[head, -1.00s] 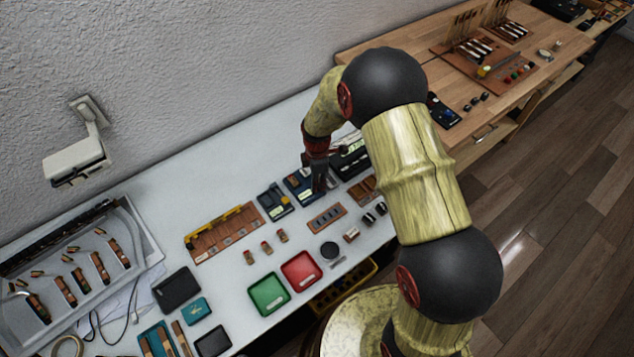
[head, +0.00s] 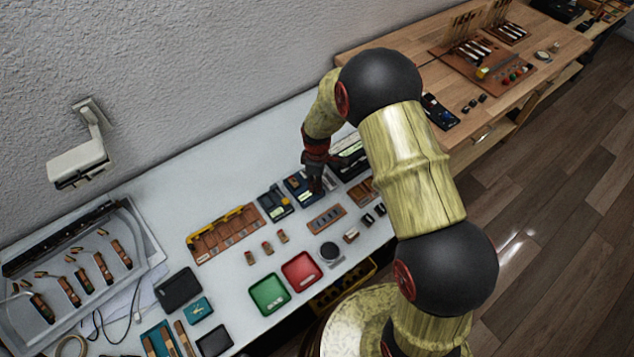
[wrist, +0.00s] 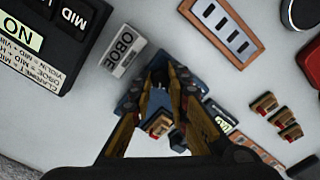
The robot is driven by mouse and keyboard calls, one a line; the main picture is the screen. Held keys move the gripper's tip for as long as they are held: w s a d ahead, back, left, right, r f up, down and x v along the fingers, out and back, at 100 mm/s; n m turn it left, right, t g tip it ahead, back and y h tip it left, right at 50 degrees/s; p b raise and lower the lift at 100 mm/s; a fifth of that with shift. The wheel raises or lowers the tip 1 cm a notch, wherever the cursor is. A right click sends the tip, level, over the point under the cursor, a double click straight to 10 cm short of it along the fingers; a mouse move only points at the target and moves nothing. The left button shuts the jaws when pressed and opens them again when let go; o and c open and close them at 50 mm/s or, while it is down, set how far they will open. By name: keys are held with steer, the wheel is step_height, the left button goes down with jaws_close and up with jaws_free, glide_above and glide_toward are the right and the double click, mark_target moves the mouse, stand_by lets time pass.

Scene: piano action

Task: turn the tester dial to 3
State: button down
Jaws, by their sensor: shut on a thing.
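The tester (head: 294,189) is a dark blue box with a pale display, on the white bench below my gripper (head: 316,187). In the wrist view the blue tester (wrist: 128,106) shows around and behind the fingers. My gripper (wrist: 172,72) points down at it, its fingertips close together on the dial. The dial is hidden by the fingers, so its pointer and number cannot be read. A small red and tan piece (wrist: 159,125) shows in the gap between the fingers.
A black labelled box (wrist: 50,40) and an OBOE plate (wrist: 122,50) lie beside the tester. Another dark box (head: 274,204) stands left of it. A slotted brown strip (head: 327,219), green tray (head: 269,295) and red tray (head: 301,271) lie nearer.

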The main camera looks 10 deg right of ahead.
steer(key=m+p, duration=0.1)
steer(key=m, duration=0.3)
steer(key=shift+m, duration=0.4)
steer(key=m, duration=0.4)
steer(key=shift+p, duration=0.35)
steer(key=m, duration=0.5)
steer(key=m+p, duration=0.1)
steer(key=m, duration=0.3)
steer(key=shift+m, duration=0.4)
steer(key=c, duration=1.7)
jaws_free()
